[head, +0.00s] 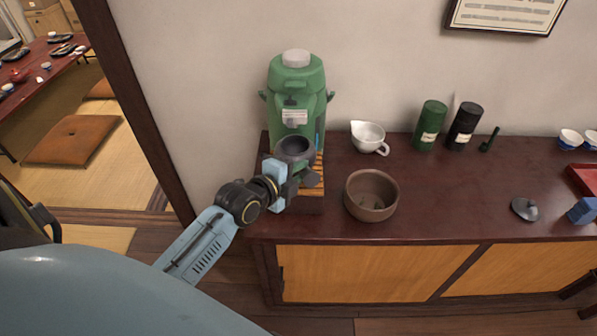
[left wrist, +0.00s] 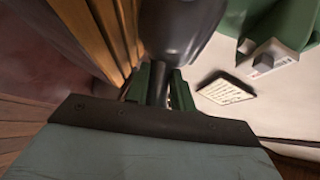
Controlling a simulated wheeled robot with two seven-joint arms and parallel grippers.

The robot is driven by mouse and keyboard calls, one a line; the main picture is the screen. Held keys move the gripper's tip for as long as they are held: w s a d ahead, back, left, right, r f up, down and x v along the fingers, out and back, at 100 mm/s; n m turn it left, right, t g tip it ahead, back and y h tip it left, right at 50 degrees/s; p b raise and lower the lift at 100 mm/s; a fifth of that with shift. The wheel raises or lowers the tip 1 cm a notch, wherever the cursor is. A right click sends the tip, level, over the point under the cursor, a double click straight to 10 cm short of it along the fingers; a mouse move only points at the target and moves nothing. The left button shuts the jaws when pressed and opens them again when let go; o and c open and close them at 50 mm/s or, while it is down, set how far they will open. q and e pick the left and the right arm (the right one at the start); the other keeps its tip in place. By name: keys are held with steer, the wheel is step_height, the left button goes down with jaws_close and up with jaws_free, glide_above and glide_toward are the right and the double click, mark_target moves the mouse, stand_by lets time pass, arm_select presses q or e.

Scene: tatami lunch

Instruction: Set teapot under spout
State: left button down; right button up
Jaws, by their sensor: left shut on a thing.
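The dark grey teapot (head: 294,149) is in front of the green hot-water dispenser (head: 296,90), just below its spout area. It appears above or on the slatted wooden stand (head: 316,185); I cannot tell whether it touches the slats. My left gripper (head: 290,172) is shut on the teapot from the front, at what looks like its handle. In the left wrist view the teapot's dark body (left wrist: 185,25) rises beyond the green fingers (left wrist: 158,85), which close around a dark handle. The dispenser's spout part (left wrist: 268,60) shows at the upper right. My right gripper is not in view.
A brown bowl (head: 371,196) stands right of the stand, with a white spouted pitcher (head: 369,137) behind it. A green canister (head: 430,126) and a black canister (head: 464,126) stand farther right. The cabinet top (head: 450,200) is clear in the middle.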

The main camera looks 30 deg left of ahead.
arm_select(q)
steer(key=c, duration=1.2)
jaws_free()
steer(key=shift+r, duration=0.1)
steer(key=shift+s+r, duration=0.1)
steer(key=shift+s, duration=0.15)
steer(key=shift+p+v, duration=1)
steer(key=shift+v, duration=4.75)
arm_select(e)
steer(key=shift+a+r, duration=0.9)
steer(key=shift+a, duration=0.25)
arm_select(q)
steer(key=shift+a, duration=0.1)
